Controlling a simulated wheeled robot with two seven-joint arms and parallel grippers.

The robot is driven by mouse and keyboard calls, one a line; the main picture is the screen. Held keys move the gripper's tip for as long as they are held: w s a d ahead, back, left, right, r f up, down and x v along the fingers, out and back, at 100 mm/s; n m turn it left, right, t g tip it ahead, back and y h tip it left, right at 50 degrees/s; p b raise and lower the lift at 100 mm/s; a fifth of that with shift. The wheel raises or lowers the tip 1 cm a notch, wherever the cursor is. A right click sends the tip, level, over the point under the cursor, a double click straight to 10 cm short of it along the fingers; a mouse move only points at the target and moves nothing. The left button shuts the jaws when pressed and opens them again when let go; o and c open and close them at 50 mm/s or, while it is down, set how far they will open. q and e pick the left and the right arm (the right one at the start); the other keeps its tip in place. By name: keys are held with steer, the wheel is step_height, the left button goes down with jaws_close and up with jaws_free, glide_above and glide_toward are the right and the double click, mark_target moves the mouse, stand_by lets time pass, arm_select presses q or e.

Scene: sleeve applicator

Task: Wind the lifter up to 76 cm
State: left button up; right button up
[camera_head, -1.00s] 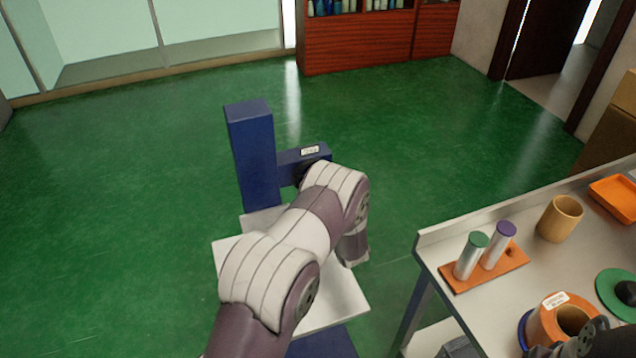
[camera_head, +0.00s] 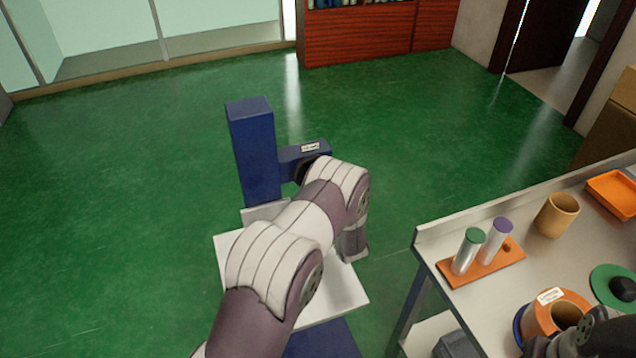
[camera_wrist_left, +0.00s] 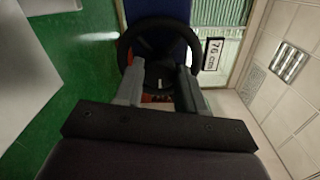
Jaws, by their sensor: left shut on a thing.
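The lifter has a blue column (camera_head: 252,150), a white platform (camera_head: 335,300) and a blue side bracket (camera_head: 303,158) with a small label. In the left wrist view a black handwheel (camera_wrist_left: 127,43) sits in front of the blue column (camera_wrist_left: 158,10). A sign beside it (camera_wrist_left: 213,53) reads 76 cm, turned sideways. My left gripper (camera_wrist_left: 158,84) is shut at the handwheel, a finger on each side of its hub area. The exact grip is dark. In the head view my left arm hides that gripper. Dark parts of my right gripper (camera_head: 592,333) show at the lower right; its fingers are unclear.
A table (camera_head: 440,235) at the right carries an orange rack (camera_head: 483,266) with two capped tubes, a tan cup (camera_head: 556,215), an orange tray (camera_head: 612,193), an orange ring-shaped part (camera_head: 548,307) and a green disc (camera_head: 605,280). The green floor (camera_head: 130,200) left of the lifter is clear.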

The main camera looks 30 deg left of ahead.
arm_select(q)
steer(key=o, duration=1.1)
steer(key=shift+c, duration=0.2)
steer(key=b+v, duration=0.1)
steer(key=v, duration=1.1)
steer(key=shift+s+d, duration=0.15)
steer(key=shift+d, duration=0.15)
